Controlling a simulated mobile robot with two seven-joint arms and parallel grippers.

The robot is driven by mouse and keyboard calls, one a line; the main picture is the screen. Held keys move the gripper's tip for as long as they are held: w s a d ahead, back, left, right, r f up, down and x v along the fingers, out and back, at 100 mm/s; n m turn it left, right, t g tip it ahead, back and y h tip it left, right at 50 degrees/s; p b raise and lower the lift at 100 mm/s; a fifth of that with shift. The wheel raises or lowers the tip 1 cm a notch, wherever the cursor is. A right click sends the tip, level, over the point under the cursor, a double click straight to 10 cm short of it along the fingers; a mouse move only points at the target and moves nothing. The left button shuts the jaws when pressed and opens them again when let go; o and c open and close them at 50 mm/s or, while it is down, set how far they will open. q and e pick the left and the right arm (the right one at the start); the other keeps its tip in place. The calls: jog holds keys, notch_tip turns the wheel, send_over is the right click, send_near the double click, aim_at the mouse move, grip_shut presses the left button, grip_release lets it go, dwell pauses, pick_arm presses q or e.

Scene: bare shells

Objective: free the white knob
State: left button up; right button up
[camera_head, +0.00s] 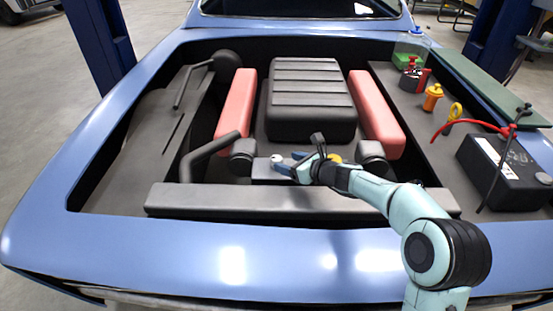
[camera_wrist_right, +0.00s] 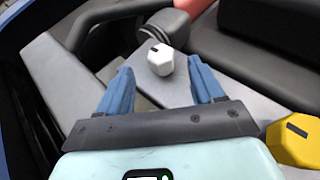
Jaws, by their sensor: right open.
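The white knob (camera_head: 277,159) sits on a grey block at the front of the engine bay. It is a faceted white knob with a dark mark on top in the right wrist view (camera_wrist_right: 160,60). My right gripper (camera_head: 288,164) reaches in from the right, just beside the knob. Its two blue fingers are open, and in the wrist view the knob shows between and slightly beyond the fingertips (camera_wrist_right: 161,72). I cannot tell whether a finger touches it. My left gripper is not in view.
A yellow knob (camera_wrist_right: 295,145) with a dark mark sits to the right; it is partly hidden behind my gripper in the head view. A dark hose (camera_head: 208,152) and a grey front bar (camera_head: 240,200) lie close by. A black battery (camera_head: 500,170) stands at the right.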

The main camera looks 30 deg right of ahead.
aim_at(278, 159)
jog(key=x, duration=0.6)
jog(key=shift+w+a, duration=0.1)
jog(key=shift+w, duration=0.2)
jog(key=shift+p, duration=0.3)
jog(key=c, duration=1)
